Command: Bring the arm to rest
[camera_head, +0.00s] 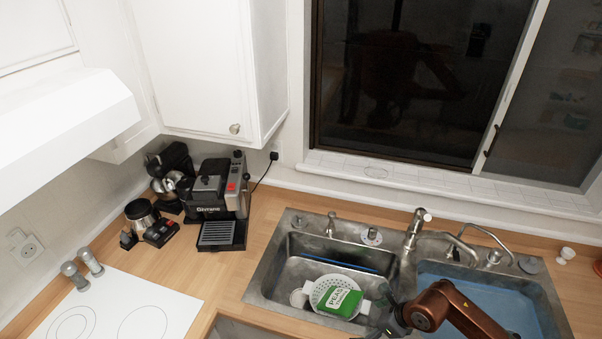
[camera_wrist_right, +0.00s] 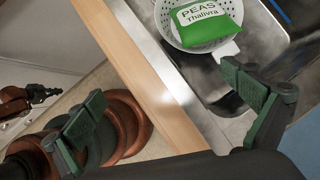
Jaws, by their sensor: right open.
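My right arm enters the head view at the lower right. Its gripper (camera_head: 385,318) is over the front of the left sink basin, near the divider. In the right wrist view its two green-padded fingers are wide apart, and the gripper (camera_wrist_right: 165,100) is open with nothing between them. A white colander (camera_wrist_right: 168,27) sits in the basin beyond the fingers, with a green bag of peas (camera_wrist_right: 208,24) in it. The head view also shows the bag (camera_head: 340,302). A small brown and dark part at the left of the wrist view may be my left arm's end; its jaws are unclear.
The steel left basin (camera_head: 300,268) holds the colander; the right basin (camera_head: 480,285) is blue inside. A faucet (camera_head: 415,228) stands behind the divider. A coffee machine (camera_head: 218,195) and a white cooktop (camera_head: 115,308) are at left. Wooden counter (camera_head: 260,235) lies bare between machine and sink.

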